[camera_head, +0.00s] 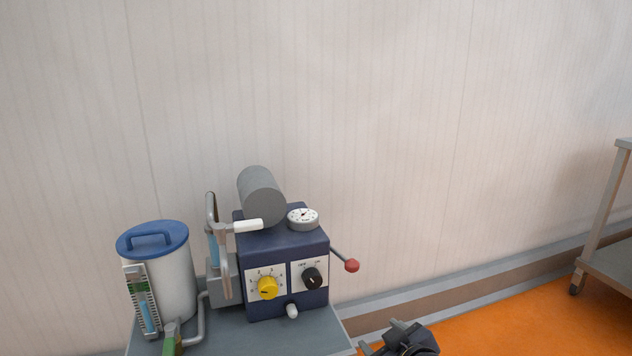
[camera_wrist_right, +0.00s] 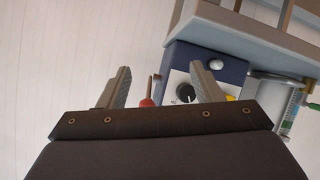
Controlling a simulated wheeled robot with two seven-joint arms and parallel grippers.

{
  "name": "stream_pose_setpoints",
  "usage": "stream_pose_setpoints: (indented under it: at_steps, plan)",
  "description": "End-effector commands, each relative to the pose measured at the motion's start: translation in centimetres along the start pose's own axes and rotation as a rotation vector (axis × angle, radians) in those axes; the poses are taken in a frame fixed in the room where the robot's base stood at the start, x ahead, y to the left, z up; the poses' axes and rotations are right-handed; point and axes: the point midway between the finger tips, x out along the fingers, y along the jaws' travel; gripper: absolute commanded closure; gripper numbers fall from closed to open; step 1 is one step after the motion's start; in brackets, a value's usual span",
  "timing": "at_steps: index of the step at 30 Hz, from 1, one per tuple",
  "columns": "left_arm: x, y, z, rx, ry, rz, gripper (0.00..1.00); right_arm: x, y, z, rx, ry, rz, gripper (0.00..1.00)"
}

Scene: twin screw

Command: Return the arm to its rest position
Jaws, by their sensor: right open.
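My right gripper (camera_head: 386,338) shows at the bottom edge of the head view, to the right of the bench with the machine. Only its end is in the picture there. In the right wrist view its two fingers (camera_wrist_right: 160,86) stand wide apart with nothing between them touching. The dark blue machine (camera_wrist_right: 238,66) and its red-tipped lever (camera_wrist_right: 147,102) lie beyond the fingers in that view, apart from them as far as I can tell. My left gripper is not in view.
The blue machine (camera_head: 282,245) with yellow knob (camera_head: 267,288), black knob (camera_head: 312,278) and red lever ball (camera_head: 352,265) stands on a grey bench (camera_head: 235,335). A blue-lidded white canister (camera_head: 172,278) stands left. A metal cart (camera_head: 612,220) is at far right; orange floor (camera_head: 510,325) between is clear.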

Motion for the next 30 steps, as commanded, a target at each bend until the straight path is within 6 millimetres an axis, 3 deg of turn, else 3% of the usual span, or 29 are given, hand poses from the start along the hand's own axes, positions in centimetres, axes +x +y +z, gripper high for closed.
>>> stream_pose_setpoints:
  at_steps: [1,4,9,15,22,24,30]
  plan:
    - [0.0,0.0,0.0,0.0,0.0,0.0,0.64,-2.2,0.9,0.9,0.123,-0.038,-0.033,0.41]
    - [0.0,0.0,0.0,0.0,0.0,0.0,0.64,-6.4,1.1,2.8,0.328,-0.125,-0.107,0.41]
    - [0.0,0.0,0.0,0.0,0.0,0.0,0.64,-13.4,0.1,5.6,0.576,-0.269,-0.178,0.41]
    - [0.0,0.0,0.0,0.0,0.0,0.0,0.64,-19.1,-1.7,8.2,0.737,-0.409,-0.182,0.41]
    - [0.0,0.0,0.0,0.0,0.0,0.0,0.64,-24.1,-3.9,11.1,0.87,-0.557,-0.129,0.41]
    - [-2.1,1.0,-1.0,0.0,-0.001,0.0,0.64,-25.2,-3.2,9.0,0.87,-0.565,-0.136,0.41]
    - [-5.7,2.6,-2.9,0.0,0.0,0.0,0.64,-27.1,-1.8,5.3,0.868,-0.564,-0.138,0.41]
